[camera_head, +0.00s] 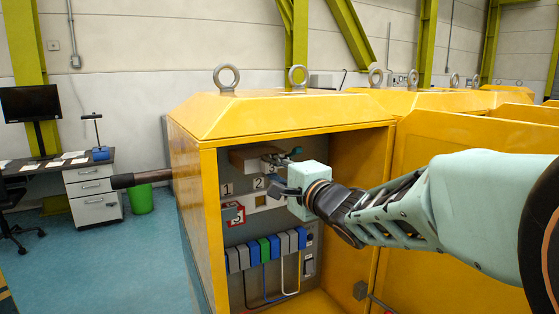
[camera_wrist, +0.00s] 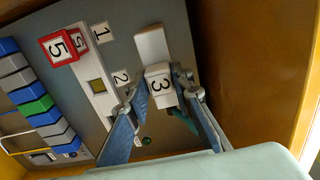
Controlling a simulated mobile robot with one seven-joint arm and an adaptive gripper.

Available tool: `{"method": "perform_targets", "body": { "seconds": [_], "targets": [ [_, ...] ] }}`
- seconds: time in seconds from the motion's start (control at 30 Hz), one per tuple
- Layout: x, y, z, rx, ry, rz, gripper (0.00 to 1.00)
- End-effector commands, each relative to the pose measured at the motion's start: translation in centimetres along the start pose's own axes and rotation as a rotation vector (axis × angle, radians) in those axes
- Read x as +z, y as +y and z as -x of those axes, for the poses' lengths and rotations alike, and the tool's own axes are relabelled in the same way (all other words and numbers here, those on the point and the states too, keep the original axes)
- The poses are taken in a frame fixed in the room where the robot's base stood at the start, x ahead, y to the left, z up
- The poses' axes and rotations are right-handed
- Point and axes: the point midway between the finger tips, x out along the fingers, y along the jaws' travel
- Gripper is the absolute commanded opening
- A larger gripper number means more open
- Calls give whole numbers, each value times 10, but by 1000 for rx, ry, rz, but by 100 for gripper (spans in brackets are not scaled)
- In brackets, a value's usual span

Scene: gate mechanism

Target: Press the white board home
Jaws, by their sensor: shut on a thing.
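The block sits at the end of a plain white board (camera_wrist: 152,43) on the grey panel. A second white board (camera_wrist: 92,75) lies beside it, with a square opening and a red-framed block marked 5 (camera_wrist: 58,47) at one end. In the head view my gripper (camera_head: 278,174) is at the panel inside the yellow cabinet; the upper board (camera_head: 247,158) shows behind it, and the block is largely hidden.
The yellow cabinet wall (camera_head: 355,165) stands close on the right of my gripper. Below the boards is a row of blue, grey and green modules (camera_head: 264,249) with wires. An open yellow door (camera_head: 450,150) is at the right.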

Motion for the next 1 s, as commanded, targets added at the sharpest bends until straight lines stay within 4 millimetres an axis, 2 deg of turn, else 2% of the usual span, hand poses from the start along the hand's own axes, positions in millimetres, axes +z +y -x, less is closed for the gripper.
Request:
{"method": "perform_targets", "body": {
  "seconds": [0.27, 0.3, 0.47, 0.93, 1.0],
  "targets": [
    [0, -1, -2, -2, 0, 0, 0],
    [0, -1, -2, -2, 0, 0, 24],
    [0, -1, -2, -1, 0, 0, 42],
    [0, 3, 1, -1, -1, 2, 42],
    [-4, 0, 7, -1, 1, 1, 42]
  ]
}}
